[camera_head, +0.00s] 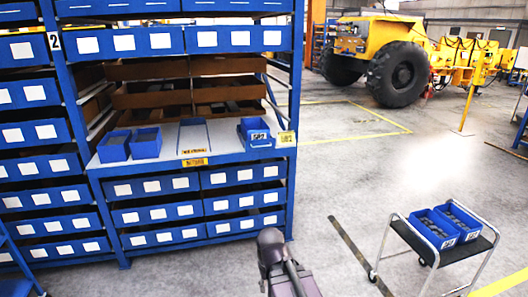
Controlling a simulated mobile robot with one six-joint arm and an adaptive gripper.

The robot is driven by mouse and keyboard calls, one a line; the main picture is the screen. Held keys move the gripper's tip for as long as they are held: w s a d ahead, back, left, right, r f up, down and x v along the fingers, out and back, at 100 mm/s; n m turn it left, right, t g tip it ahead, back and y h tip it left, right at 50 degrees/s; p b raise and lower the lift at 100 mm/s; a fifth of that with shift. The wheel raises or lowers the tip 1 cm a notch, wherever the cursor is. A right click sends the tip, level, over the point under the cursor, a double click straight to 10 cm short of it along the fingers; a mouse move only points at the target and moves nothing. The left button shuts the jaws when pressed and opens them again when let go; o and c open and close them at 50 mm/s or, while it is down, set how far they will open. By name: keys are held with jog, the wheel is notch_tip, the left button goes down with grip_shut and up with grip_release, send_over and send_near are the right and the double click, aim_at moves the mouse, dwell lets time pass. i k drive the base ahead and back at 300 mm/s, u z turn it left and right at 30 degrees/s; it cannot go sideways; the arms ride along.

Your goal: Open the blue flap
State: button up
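A blue shelving rack (293,100) fills the left half of the view, with rows of blue fronts bearing white labels. Which part is the blue flap I cannot tell. On the rack's white shelf (222,148), a blue bin (254,128) with a label and a blue loop low at its front stands at the right end. Two more blue bins stand on the left, one (114,147) beside the other (146,141). A thin blue frame (193,136) lies between. A dark part of my arm rises at the bottom centre. My gripper is not visible.
A black-topped cart (462,252) with two blue bins (445,225) of grey parts stands at the lower right. A yellow vehicle (385,45) with big black tyres is at the back right. A dark strip (352,243) lies on the floor. Floor between rack and cart looks mostly clear.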

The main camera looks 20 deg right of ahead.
aim_at(258, 144)
jog(key=k, duration=1.05)
jog(key=z, duration=0.65)
jog(key=i, duration=2.05)
jog(key=u, duration=0.65)
